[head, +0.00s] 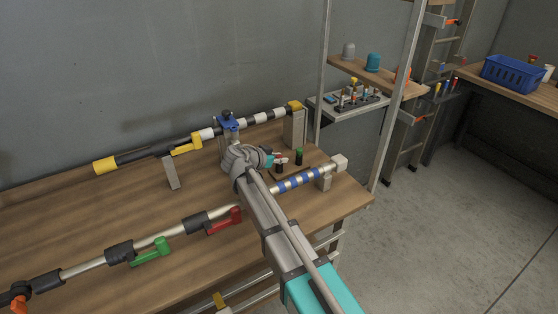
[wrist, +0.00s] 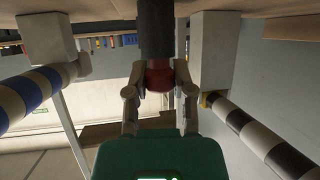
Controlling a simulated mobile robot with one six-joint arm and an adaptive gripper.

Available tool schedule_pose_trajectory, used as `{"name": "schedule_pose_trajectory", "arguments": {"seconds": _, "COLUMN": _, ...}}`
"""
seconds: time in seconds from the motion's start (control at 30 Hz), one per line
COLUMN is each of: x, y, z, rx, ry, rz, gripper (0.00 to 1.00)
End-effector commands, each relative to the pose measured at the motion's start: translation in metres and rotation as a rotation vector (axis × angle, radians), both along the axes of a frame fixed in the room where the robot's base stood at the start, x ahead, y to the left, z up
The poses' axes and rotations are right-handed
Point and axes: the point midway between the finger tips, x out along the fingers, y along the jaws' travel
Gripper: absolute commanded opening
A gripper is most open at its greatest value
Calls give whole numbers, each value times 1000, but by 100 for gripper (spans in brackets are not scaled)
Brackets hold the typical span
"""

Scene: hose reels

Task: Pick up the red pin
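The red pin is a dark cylinder with a red end. In the wrist view the red end (wrist: 159,76) sits between the two fingertips of my gripper (wrist: 160,84), with the dark part running to the top edge. The fingers lie close on both sides; whether they press on it I cannot tell. In the head view the pin (head: 279,168) stands upright on the bench right by my gripper (head: 272,159), which partly hides its top.
A green-topped dark pin (head: 299,156) stands just right of it. A blue-and-silver striped bar (head: 298,181) runs in front, and a black-and-white bar (head: 262,118) behind.

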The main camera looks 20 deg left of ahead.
Motion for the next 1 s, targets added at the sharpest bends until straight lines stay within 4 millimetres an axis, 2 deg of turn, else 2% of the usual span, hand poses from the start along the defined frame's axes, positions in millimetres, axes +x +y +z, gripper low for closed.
{"name": "schedule_pose_trajectory", "arguments": {"seconds": 0.03, "x": 0, "y": 0, "z": 0, "rx": 0, "ry": 0, "rz": 0, "gripper": 9}}
{"name": "schedule_pose_trajectory", "arguments": {"seconds": 0.1, "x": 0, "y": 0, "z": 0, "rx": 0, "ry": 0, "rz": 0, "gripper": 0}}
{"name": "schedule_pose_trajectory", "arguments": {"seconds": 0.57, "x": 0, "y": -1, "z": 4, "rx": 0, "ry": 0, "rz": -1, "gripper": 0}}
{"name": "schedule_pose_trajectory", "arguments": {"seconds": 0.77, "x": 1, "y": -1, "z": 15, "rx": 0, "ry": 0, "rz": -1, "gripper": 0}}
{"name": "schedule_pose_trajectory", "arguments": {"seconds": 1.0, "x": 0, "y": -1, "z": 38, "rx": 0, "ry": 0, "rz": -1, "gripper": 0}}
